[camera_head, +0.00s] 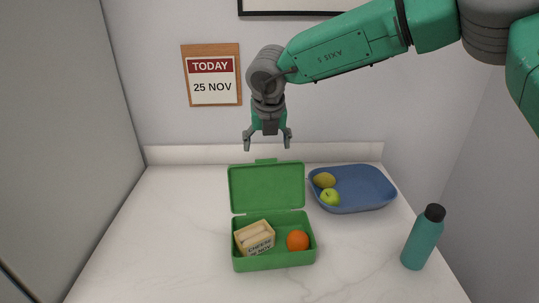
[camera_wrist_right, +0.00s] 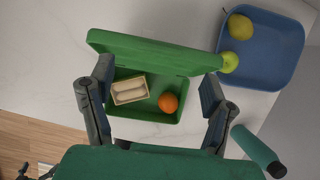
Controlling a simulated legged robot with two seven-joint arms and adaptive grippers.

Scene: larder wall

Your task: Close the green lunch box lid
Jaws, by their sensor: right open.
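The green lunch box (camera_head: 274,262) stands on the white counter with its lid (camera_head: 267,187) raised upright at the back. Inside lie a sandwich pack (camera_head: 255,238) on the left and an orange (camera_head: 297,240) on the right. My right gripper (camera_head: 267,142) is open and empty, pointing down above the lid's top edge, apart from it in the head view. In the right wrist view the raised lid (camera_wrist_right: 150,50) and the box with the orange (camera_wrist_right: 168,102) show between and beyond the spread fingers (camera_wrist_right: 152,105). My left gripper is not in view.
A blue tray (camera_head: 372,190) with a green apple (camera_head: 330,197) and a yellowish fruit (camera_head: 324,180) sits right of the lid. A teal bottle (camera_head: 422,240) stands near the counter's right edge. The counter left of the box is clear.

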